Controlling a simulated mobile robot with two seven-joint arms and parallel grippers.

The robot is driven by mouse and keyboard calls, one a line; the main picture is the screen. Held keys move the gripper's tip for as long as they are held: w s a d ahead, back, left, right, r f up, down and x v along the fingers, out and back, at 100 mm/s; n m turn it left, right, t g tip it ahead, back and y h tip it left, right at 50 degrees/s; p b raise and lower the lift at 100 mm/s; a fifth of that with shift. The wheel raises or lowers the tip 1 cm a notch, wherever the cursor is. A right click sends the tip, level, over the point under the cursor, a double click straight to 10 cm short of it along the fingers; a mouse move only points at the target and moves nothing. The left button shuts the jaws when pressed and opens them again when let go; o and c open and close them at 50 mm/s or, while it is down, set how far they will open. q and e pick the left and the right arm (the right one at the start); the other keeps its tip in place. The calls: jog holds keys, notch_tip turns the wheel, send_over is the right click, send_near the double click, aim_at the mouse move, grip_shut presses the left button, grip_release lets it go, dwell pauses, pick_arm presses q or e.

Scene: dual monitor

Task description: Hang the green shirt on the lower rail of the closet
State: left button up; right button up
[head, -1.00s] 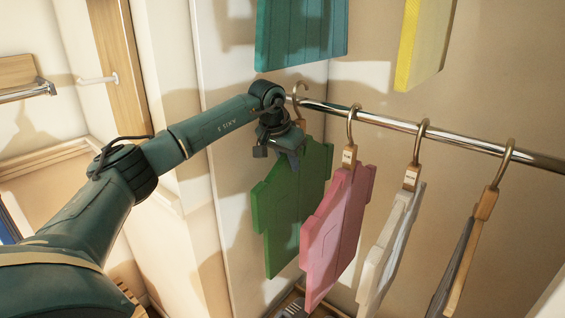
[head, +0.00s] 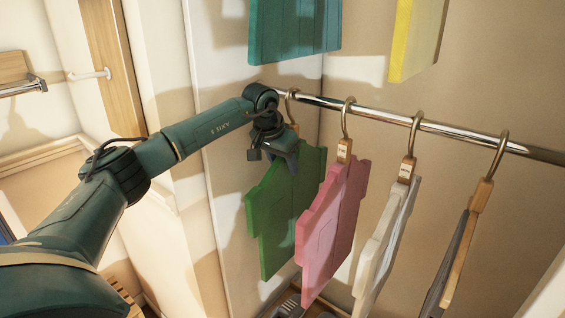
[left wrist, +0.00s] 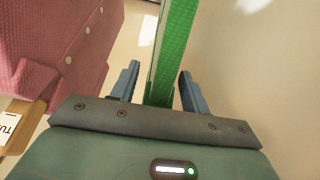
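The green shirt (head: 287,210) hangs upright at the left end of the lower rail (head: 385,117), beside the pink shirt. Its hook (head: 291,96) overlaps the rail and appears to sit over it. My left gripper (head: 284,152) is at the top of the green shirt, below the rail. In the left wrist view, its two fingers (left wrist: 157,78) stand apart on either side of the green shirt (left wrist: 172,52), with a visible gap on the left side. My right gripper is not in view.
The pink shirt (head: 332,232) hangs close to the right; it also shows in the left wrist view (left wrist: 60,45). A white shirt (head: 383,250) and a grey one (head: 446,265) hang further right. Teal (head: 295,30) and yellow (head: 417,35) garments hang above. The closet side wall (head: 225,180) is close on the left.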

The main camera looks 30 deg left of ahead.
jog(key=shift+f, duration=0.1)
pick_arm(q)
jog(key=b+v, duration=0.1)
jog(key=v, duration=0.2)
jog(key=s+b, duration=0.1)
jog(key=s, duration=0.6)
jog(key=s+a+b, duration=0.1)
jog(key=s, duration=0.2)
jog(key=shift+s+f+b, duration=0.15)
jog(key=shift+s+b, duration=0.15)
jog(key=shift+s, duration=0.65)
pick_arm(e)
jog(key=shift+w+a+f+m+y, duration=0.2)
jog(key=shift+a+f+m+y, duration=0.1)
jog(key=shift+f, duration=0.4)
pick_arm(q)
jog(key=shift+s, duration=0.1)
